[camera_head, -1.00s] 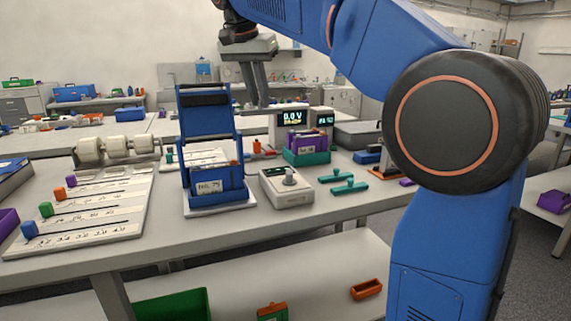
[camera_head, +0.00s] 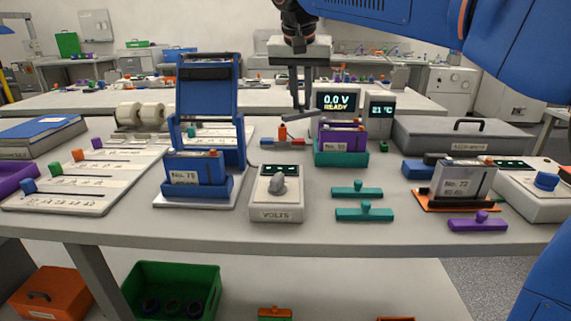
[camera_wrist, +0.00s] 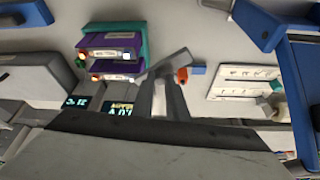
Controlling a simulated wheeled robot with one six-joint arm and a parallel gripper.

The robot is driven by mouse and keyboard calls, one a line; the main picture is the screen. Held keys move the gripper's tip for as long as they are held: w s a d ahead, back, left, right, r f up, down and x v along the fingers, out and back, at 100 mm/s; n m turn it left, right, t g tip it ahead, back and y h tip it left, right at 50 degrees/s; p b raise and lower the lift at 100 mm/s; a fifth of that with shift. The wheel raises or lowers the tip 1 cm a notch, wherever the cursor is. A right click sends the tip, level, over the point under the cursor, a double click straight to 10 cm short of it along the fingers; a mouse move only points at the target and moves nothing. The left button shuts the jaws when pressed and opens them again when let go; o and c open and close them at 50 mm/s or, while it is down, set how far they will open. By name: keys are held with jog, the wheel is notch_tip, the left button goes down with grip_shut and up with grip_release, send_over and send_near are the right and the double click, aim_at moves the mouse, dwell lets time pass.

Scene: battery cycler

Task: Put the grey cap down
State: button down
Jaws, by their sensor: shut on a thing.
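The grey cap (camera_head: 300,117) is a slim dark bar, held between the fingers of my gripper (camera_head: 302,103) and slightly tilted in the head view. It hangs above the bench, in front of the display unit (camera_head: 336,101) reading 0.0 V. In the wrist view the cap (camera_wrist: 173,62) lies diagonally across the tips of my gripper (camera_wrist: 168,85). It shows beside the teal holder (camera_wrist: 145,38) with purple batteries and near a small orange part (camera_wrist: 182,75). Clear contact with the bench cannot be seen.
Two teal caps (camera_head: 365,213) and a purple cap (camera_head: 478,222) lie on the bench front. A blue open-lidded device (camera_head: 207,97), a VOLTS meter (camera_head: 277,200) and battery No. 72 (camera_head: 465,182) on an orange base stand around. Bare bench lies around the teal caps.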

jog(key=shift+n+y, duration=0.3)
jog(key=shift+n, duration=0.6)
jog(key=a, duration=0.1)
jog(key=s+a+f, duration=0.1)
jog(key=a, duration=0.1)
jog(key=a+f, duration=0.1)
jog(key=shift+s+a+f, duration=0.15)
jog(key=shift+s+a, duration=0.05)
jog(key=shift+s, duration=0.15)
jog(key=shift+a+f, duration=0.15)
jog(key=shift+f, duration=4.75)
jog(key=c, duration=2.2)
grip_release()
jog(key=shift+f, duration=0.15)
jog(key=o, duration=0.5)
jog(key=shift+c, duration=0.2)
jog(key=v, duration=1.2)
